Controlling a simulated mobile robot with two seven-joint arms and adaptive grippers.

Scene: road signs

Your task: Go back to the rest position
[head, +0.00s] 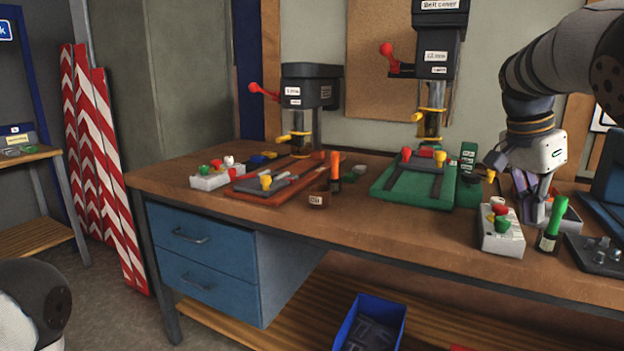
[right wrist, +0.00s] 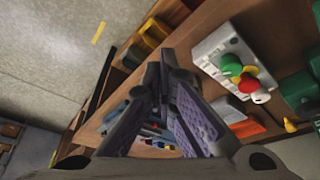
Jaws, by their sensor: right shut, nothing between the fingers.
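My right gripper (head: 535,222) is at the right end of the wooden workbench, pointing down beside a white control box (head: 502,238) with red, green and yellow knobs. Its fingers also show in the right wrist view (right wrist: 153,72), where they come together with nothing between them. In that view the control box (right wrist: 226,58) is to the right of the fingers and apart from them. My left gripper is out of view; only a rounded part of my left arm shows at the lower left of the head view.
A green-handled tool (head: 552,226) and a dark tray of small parts (head: 597,256) stand close to the right gripper. Two drill presses (head: 311,88) (head: 437,62) stand along the workbench (head: 400,243). A blue bin (head: 370,322) is below. Striped red-white boards (head: 108,160) lean at the left.

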